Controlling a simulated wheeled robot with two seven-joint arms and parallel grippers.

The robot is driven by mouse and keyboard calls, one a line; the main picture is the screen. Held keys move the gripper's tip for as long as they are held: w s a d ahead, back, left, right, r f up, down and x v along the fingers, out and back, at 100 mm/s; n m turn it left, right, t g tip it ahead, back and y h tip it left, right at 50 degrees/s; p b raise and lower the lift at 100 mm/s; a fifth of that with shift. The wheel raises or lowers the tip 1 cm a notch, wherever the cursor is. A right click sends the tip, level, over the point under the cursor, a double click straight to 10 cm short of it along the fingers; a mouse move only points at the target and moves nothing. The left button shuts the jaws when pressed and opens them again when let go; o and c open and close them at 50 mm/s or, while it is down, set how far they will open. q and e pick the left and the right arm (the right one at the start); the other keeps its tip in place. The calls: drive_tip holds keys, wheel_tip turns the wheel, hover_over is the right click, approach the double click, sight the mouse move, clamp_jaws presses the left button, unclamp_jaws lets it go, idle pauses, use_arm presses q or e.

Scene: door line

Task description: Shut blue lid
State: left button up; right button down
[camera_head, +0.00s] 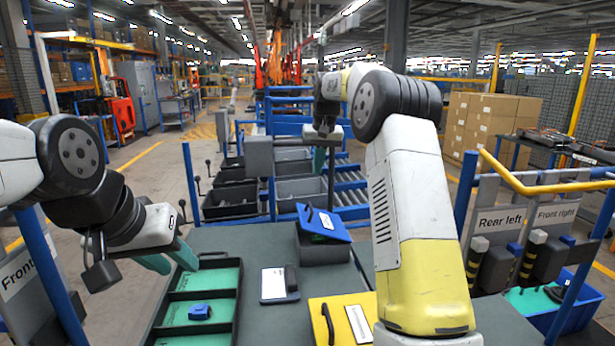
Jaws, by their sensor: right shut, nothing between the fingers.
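The blue lid (324,222) sits tilted on a dark grey box (322,251) near the back of the grey table, its left side raised. A black handle is on its upper left. My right gripper (325,172) is behind and above the lid, apart from it in the picture; its teal fingers are partly hidden by my arm and look shut and empty. My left gripper (169,260) is at the left, over the back end of a black tray, its teal fingers spread apart with nothing between them.
The black tray (238,290) has green-lined compartments, one holding a small blue object (199,312). A white and dark item (278,285) lies mid-table. A yellow lid (343,318) with a black handle is in front. Grey bins (230,201) and a roller rack stand behind the table.

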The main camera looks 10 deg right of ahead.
approach(300, 215)
drive_tip(key=w+d+f, duration=0.2)
drive_tip(key=d+f, duration=0.1)
drive_tip(key=shift+w+d+f, duration=0.2)
drive_tip(key=shift+w, duration=0.2)
drive_tip(key=a+f+h, duration=0.2)
drive_tip(key=f, duration=0.1)
drive_tip(key=a+f+h, duration=0.1)
drive_tip(key=a+f, duration=0.1)
drive_tip(key=shift+f+n, duration=0.25)
drive_tip(key=shift+n, duration=0.05)
drive_tip(key=shift+a+f, duration=0.15)
drive_tip(key=shift+f, duration=0.05)
